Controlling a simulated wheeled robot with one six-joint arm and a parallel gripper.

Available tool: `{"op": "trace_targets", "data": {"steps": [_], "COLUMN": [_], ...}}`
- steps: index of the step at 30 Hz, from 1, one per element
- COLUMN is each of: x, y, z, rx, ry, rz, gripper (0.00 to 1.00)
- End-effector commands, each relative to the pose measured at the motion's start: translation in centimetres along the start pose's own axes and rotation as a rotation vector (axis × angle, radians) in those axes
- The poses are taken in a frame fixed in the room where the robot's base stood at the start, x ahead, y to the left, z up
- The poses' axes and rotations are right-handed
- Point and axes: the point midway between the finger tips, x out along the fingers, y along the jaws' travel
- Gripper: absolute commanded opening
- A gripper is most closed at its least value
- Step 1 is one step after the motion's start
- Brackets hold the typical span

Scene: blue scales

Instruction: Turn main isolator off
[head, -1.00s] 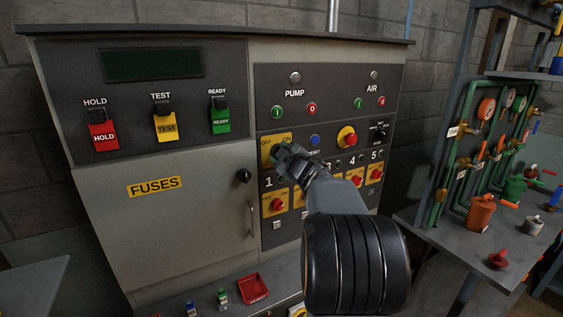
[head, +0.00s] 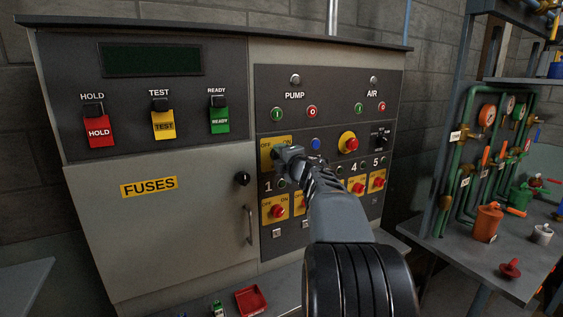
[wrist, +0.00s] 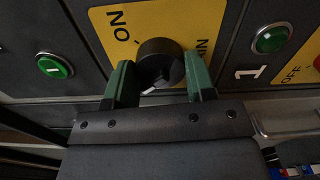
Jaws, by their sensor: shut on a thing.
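The main isolator is a round black knob (wrist: 160,58) with a pale pointer line, on a yellow plate (wrist: 205,22) marked ON and MAIN in the wrist view. The pointer line slants down and left in that view.
Several red isolator switches on yellow plates, such as one (head: 277,211), sit below. Green button (wrist: 54,66) and green button (wrist: 270,39) flank the plate in the wrist view. A bench with pipes and an orange tank (head: 487,222) stands at right.

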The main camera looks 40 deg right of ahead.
Motion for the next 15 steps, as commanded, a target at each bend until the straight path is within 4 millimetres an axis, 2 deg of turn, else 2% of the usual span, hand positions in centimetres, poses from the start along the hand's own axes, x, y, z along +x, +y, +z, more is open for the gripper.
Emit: {"op": "trace_targets", "data": {"steps": [15], "x": [0.0], "y": [0.0], "z": [-0.01], "rx": [-0.107], "ry": [0.0], "rz": [0.0], "gripper": [0.26]}}
